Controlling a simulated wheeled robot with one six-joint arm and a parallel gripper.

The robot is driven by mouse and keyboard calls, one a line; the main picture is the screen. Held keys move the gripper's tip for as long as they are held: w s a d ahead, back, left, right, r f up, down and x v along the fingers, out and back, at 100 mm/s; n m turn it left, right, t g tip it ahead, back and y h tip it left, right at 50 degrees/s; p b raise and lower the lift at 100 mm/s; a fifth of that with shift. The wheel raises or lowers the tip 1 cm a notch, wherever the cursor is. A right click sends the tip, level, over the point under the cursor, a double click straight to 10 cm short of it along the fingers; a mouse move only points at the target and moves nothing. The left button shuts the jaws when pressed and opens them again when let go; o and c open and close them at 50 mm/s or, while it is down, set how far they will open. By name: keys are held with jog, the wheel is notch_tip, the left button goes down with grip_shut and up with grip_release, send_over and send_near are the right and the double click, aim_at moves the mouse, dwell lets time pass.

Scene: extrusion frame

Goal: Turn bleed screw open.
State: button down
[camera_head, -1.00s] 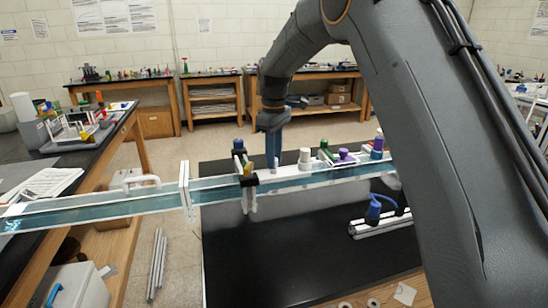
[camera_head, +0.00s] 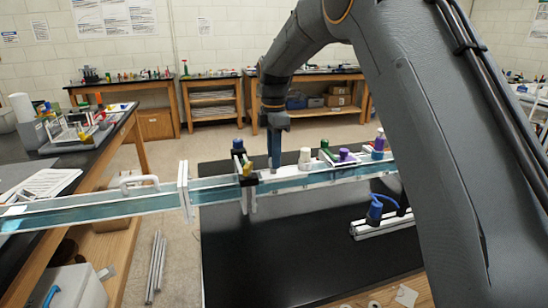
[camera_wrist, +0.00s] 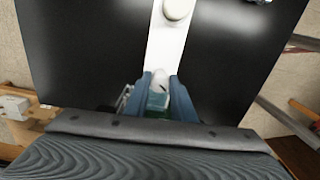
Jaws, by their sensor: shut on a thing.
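My gripper (camera_head: 275,165) points straight down over the white-and-teal rail in the head view. In the wrist view, the blue fingers (camera_wrist: 158,98) are shut on a small pale piece, which I take to be the bleed screw (camera_wrist: 160,80). Only its top shows between the fingers. Its slot or turn angle cannot be made out. In the head view the screw is hidden by the fingers.
A white round knob (camera_head: 304,156) stands on the rail just right of my gripper. A black clamp with a yellow part (camera_head: 246,166) is close on the left. Green and purple parts (camera_head: 344,154) sit farther right. The black tabletop (camera_head: 300,250) in front is mostly clear.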

jog(key=shift+n, duration=0.6)
jog(key=shift+r, duration=0.1)
jog(key=c, duration=1.5)
grip_release()
notch_tip(320, 180, up, 8)
jog(key=shift+a+f+b, duration=0.1)
jog(key=shift+b, duration=1.15)
